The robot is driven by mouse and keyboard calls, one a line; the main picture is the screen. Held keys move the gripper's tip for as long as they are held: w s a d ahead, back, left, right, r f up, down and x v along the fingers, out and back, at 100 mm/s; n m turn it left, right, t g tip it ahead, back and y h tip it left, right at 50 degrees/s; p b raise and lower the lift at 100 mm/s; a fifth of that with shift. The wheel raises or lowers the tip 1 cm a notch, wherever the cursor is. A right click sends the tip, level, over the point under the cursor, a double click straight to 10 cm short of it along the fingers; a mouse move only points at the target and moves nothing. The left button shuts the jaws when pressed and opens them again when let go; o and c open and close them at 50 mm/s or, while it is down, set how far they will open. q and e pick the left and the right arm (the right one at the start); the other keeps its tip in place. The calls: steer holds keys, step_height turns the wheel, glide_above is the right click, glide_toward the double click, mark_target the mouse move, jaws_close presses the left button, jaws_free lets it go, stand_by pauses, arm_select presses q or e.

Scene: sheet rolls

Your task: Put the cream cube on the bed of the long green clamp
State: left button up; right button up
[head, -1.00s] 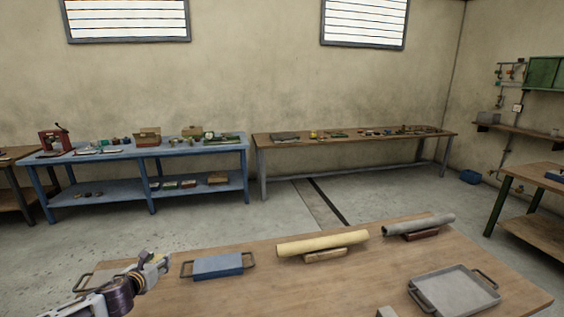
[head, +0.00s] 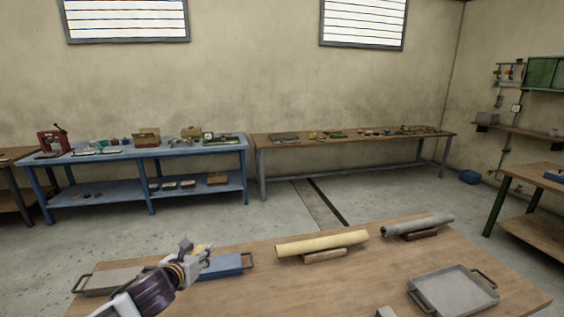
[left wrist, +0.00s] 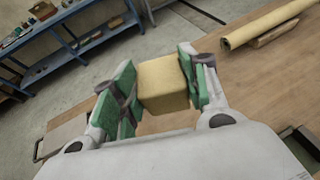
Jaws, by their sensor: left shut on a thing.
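My left gripper (head: 205,255) is over the near table, in front of the blue tray. In the left wrist view its green-padded fingers (left wrist: 160,88) are shut on a cream cube (left wrist: 163,84), with one finger on each side of it. In the head view only a little of the cube shows, behind the fingers.
The near wooden table (head: 330,288) bears a blue tray (head: 222,274), a grey tray (head: 456,292), a cream roll (head: 322,242) and a grey roll (head: 418,226) on blocks. Open floor (head: 270,215) lies before the blue bench (head: 110,154) and the brown bench (head: 360,143).

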arm_select(q)
steer(key=s+d+f+y, duration=0.1)
steer(key=s+d+f, duration=0.2)
steer(key=s+f, duration=0.9)
step_height(320, 180, down, 4)
steer(key=shift+r+n, duration=0.1)
steer(key=shift+n, duration=0.3)
stand_by(1.1)
